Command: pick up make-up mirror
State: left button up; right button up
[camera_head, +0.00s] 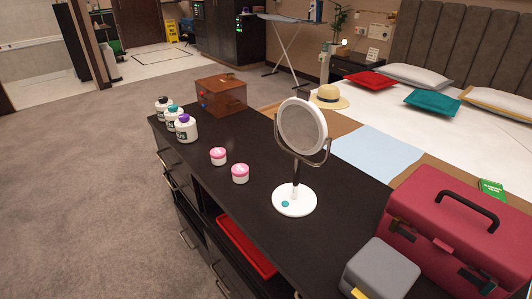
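The make-up mirror (302,126) stands upright on the black countertop (255,205), near its middle. It has a round tilted mirror head in a metal fork, a dark stem (296,172) and a round white base (294,200) with a small teal spot. Nothing touches it. Neither of my grippers shows in the head view.
Two pink-lidded jars (240,173) stand left of the mirror. Several white bottles (186,128) and a brown box (221,95) are at the far end. A grey box (380,270) and a large red case (460,235) stand at the near right. A bed (430,125) lies behind the counter.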

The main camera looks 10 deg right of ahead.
aim_at(301, 201)
jog(key=i+j+z, duration=0.65)
jog(key=j+z, duration=0.25)
